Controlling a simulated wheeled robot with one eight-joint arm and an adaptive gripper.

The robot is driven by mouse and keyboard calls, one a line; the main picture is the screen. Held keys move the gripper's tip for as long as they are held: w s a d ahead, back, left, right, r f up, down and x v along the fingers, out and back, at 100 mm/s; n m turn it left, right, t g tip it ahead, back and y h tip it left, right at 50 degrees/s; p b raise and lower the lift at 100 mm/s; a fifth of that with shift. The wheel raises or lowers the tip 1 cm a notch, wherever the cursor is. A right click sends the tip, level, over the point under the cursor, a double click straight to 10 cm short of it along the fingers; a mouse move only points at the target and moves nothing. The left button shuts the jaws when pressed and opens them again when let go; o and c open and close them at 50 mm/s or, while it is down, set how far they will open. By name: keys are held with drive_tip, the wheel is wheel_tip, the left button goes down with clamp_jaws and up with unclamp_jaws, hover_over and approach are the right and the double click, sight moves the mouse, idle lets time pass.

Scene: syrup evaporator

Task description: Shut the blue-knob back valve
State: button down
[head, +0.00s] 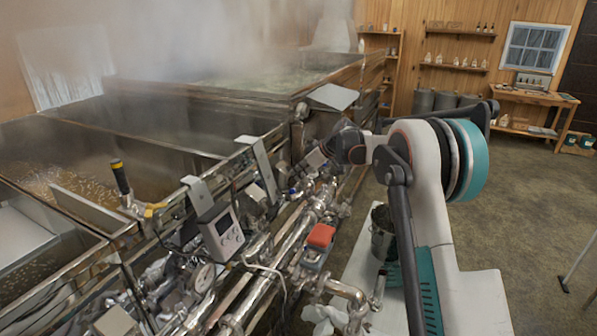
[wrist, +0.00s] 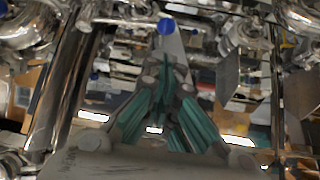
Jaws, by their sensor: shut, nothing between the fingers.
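The blue knob (wrist: 166,25) shows in the wrist view at the top centre, on a metal pipe fitting. A small blue spot (head: 292,191) shows in the head view among the pipes beside the pan; I cannot tell if it is the same knob. My gripper (wrist: 163,68) points toward the knob, its teal-padded fingers closed together and empty. The fingertips appear just below the knob in the picture; I cannot tell if they touch it. In the head view my gripper (head: 312,183) is partly lost among the pipework.
Steaming metal pans (head: 190,148) fill the left. A control box (head: 222,232), a red block (head: 321,235) and pipes crowd the near side. A metal bucket (head: 382,232) stands right of the pipes. Open floor (head: 530,220) lies to the right.

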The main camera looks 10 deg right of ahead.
sight(287, 182)
drive_tip(key=p+x, duration=0.1)
drive_tip(key=x, duration=0.6)
drive_tip(key=shift+w+a+f, duration=0.15)
drive_tip(key=shift+w+f, duration=0.05)
drive_tip(key=shift+s, duration=0.1)
